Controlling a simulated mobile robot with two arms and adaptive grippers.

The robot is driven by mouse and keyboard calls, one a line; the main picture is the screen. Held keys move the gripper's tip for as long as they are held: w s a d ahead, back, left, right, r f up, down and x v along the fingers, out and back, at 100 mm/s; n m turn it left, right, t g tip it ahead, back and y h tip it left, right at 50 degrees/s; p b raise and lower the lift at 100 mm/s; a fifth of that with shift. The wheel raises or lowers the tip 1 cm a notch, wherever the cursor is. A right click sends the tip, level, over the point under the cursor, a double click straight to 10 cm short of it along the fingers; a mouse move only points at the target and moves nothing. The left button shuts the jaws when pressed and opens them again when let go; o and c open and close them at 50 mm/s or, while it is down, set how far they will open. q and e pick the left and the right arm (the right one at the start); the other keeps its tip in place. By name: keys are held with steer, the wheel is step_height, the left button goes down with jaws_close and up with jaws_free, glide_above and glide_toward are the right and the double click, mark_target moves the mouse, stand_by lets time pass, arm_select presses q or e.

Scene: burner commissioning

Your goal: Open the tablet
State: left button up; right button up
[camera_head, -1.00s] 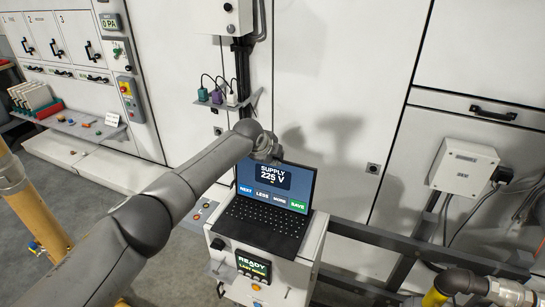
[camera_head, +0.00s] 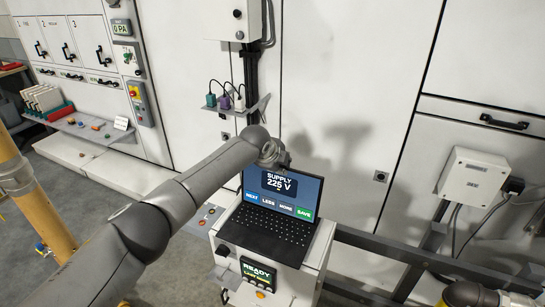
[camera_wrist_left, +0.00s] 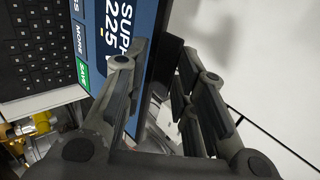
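The tablet (camera_head: 262,234) is a dark laptop-like device with a keyboard, sitting on a white cart. Its screen (camera_head: 291,198) is lit, stands raised from the keyboard and reads "SUPPLY 225 V", with a row of coloured buttons below. My left gripper (camera_head: 277,159) is at the screen's top edge. In the left wrist view its two fingers (camera_wrist_left: 163,95) are spread, with one finger in front of the screen face (camera_wrist_left: 97,42) and the other beyond its edge. A gap shows between the fingers. Contact cannot be told. My right gripper is out of view.
The cart's front has a "READY" display (camera_head: 258,271). A wall shelf with plugs (camera_head: 225,102) is above left, and a white junction box (camera_head: 472,174) is at right. A dark rail (camera_head: 400,255) runs right of the cart. A yellow pipe (camera_head: 40,210) stands at left.

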arm_select(q)
steer(key=v, duration=1)
steer(key=shift+s+r, duration=0.2)
steer(key=shift+s, duration=0.1)
steer(key=shift+a, duration=0.15)
